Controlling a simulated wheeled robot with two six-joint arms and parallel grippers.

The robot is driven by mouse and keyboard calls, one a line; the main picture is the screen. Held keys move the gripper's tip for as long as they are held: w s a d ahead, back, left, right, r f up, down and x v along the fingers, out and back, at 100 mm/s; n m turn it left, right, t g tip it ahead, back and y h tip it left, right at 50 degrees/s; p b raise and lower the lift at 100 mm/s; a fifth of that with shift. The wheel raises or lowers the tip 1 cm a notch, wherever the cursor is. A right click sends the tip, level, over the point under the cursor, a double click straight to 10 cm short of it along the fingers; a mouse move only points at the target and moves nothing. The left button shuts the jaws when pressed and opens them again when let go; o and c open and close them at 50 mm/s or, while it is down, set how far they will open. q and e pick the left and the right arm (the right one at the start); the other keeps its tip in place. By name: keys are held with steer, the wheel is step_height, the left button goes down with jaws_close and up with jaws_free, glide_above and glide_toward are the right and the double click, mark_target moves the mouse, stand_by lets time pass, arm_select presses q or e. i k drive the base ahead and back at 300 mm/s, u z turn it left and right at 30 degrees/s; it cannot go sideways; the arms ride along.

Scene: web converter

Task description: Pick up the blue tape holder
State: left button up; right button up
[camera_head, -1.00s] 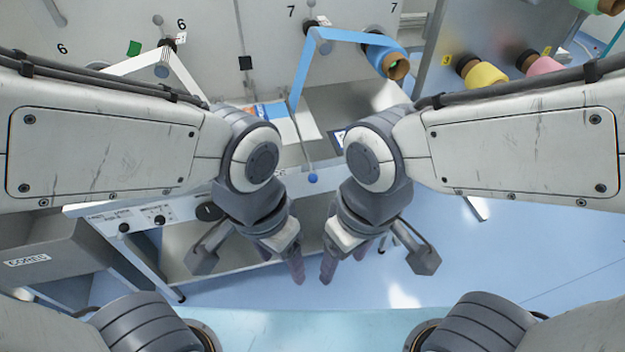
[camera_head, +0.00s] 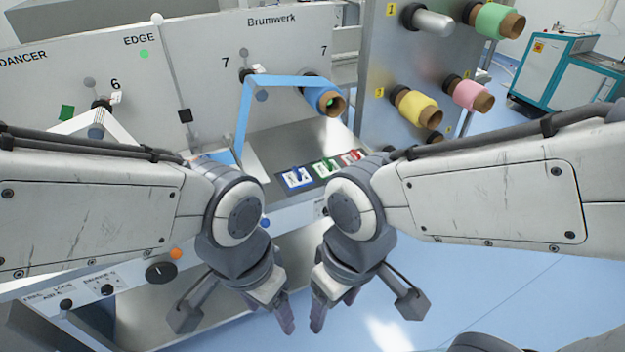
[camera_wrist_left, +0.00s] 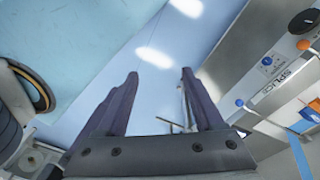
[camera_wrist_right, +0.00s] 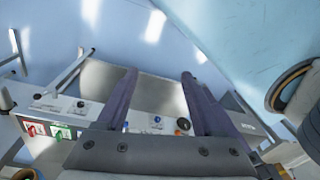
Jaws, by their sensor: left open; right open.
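A small blue piece (camera_head: 297,174) sits on a blue-edged white card on the dark ledge of the machine, beyond my arms in the head view. It looks like the blue tape holder, but it is too small to be sure. A green piece (camera_head: 327,166) and a red piece (camera_head: 354,157) sit on similar cards to its right. My left gripper (camera_head: 278,308) and right gripper (camera_head: 334,307) hang side by side in front of the machine, apart from the cards. Both are open and empty; floor shows between the fingers in the left wrist view (camera_wrist_left: 160,76).
A roll of blue tape (camera_head: 325,98) is on a spindle above the ledge, its strip running left. Yellow (camera_head: 415,108), pink (camera_head: 466,92) and green (camera_head: 493,20) rolls are on the right panel. A control panel edge (camera_head: 120,275) is at left. Blue floor (camera_head: 500,290) is free at right.

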mark_target(298, 178)
steer(key=u, duration=0.9)
steer(key=i, duration=1.15)
steer(key=z, duration=0.3)
